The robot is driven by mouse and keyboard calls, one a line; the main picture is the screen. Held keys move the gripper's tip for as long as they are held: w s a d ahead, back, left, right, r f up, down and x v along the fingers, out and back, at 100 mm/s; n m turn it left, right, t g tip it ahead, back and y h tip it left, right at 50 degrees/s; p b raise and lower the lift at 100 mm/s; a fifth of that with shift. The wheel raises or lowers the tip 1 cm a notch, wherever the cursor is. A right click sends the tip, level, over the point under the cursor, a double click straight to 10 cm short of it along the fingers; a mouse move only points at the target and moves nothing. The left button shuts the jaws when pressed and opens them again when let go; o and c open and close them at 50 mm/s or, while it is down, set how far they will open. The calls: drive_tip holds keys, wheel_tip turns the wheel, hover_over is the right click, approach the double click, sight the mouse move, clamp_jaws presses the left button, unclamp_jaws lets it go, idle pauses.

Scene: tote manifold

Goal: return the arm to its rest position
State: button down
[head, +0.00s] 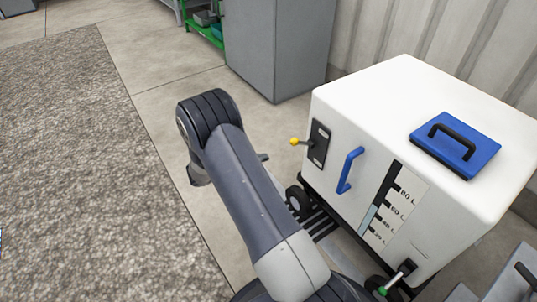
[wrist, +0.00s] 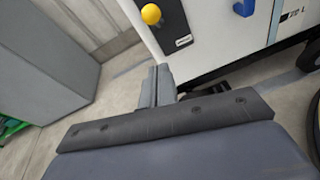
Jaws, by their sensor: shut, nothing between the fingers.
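My arm reaches up from the bottom middle of the head view and bends over at its top. My gripper is mostly hidden behind the arm there; only a small dark part shows beside it. In the wrist view my gripper (wrist: 155,86) is shut, its two fingers together and empty. It points toward the white tank (head: 400,85), apart from it. A lever with a yellow ball (head: 294,141) sticks out of a black plate on the tank's left side. The yellow ball also shows in the wrist view (wrist: 151,14), above the fingers.
The tank has a blue handle (head: 349,170), a litre scale, a blue lid (head: 456,145) and a green-tipped lever (head: 383,291) low down. It stands on a wheeled dark base. A grey cabinet (head: 277,45) stands behind. Floor and a grey mat (head: 70,160) lie clear on the left.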

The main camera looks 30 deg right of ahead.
idle(0.3)
drive_tip(key=d+b, duration=0.1)
drive_tip(key=d, duration=1)
drive_tip(key=shift+w+d+f, duration=0.15)
drive_tip(key=shift+w+d, duration=0.05)
drive_tip(key=shift+w, duration=0.05)
drive_tip(key=shift+s, duration=0.1)
